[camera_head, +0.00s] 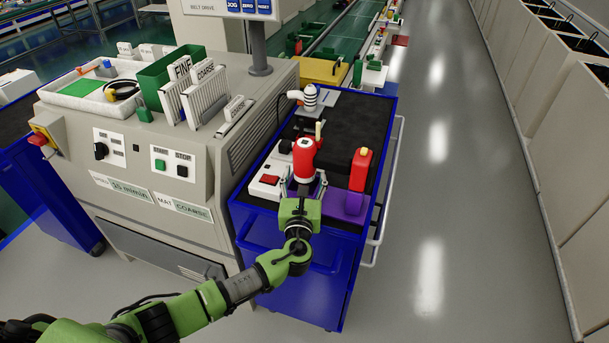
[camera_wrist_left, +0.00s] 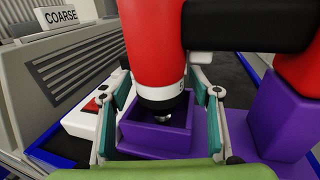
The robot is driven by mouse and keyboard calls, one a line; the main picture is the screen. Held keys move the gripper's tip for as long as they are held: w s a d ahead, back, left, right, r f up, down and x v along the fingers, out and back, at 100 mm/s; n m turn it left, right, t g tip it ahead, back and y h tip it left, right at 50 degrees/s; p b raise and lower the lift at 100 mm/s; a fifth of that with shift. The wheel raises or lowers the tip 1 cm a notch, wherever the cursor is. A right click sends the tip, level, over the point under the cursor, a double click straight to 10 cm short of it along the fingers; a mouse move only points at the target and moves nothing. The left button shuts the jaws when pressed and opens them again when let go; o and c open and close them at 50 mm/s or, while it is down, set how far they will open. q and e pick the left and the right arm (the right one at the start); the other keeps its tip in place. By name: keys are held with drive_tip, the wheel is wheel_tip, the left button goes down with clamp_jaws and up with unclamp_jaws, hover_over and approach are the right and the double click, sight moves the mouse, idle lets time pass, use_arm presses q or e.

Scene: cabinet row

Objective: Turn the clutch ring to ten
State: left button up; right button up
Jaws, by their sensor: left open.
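A red power driver (camera_head: 305,158) stands upright on the blue cart; it also fills the upper middle of the left wrist view (camera_wrist_left: 155,45). Its lower end has a dark ring (camera_wrist_left: 163,101) above a metal tip, over a purple open-topped holder (camera_wrist_left: 150,140). Whether that dark ring is the clutch ring, and what its setting is, I cannot tell. My left gripper (camera_head: 302,186) is open, its fingers on either side of the driver's lower end, with gaps visible on both sides in the left wrist view (camera_wrist_left: 161,112). My right gripper is not in view.
A white box with a red switch (camera_head: 268,180) is on the left. A striped knob-like object (camera_head: 310,97) stands behind. The grey machine (camera_head: 160,190) borders the cart on the left.

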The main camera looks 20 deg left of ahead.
use_arm(q)
drive_tip(key=shift+c, duration=0.4)
drive_tip(key=c, duration=1)
drive_tip(key=shift+c, duration=0.2)
drive_tip(key=shift+y, duration=0.3)
drive_tip(key=n+g+y+b, duration=0.1)
drive_tip(key=n+y, duration=0.1)
drive_tip(key=y, duration=0.1)
drive_tip(key=shift+d+f+n+g+y, duration=0.1)
drive_tip(key=shift+n+g+y, duration=0.2)
drive_tip(key=shift+n, duration=0.1)
drive_tip(key=shift+n+g+y+b, duration=0.7)
drive_tip(key=shift+n+y+b, duration=0.2)
drive_tip(key=shift+y+b, duration=0.25)
drive_tip(key=shift+n+g+y+b, duration=0.45)
drive_tip(key=shift+n+g+y, duration=0.15)
drive_tip(key=shift+y, duration=0.15)
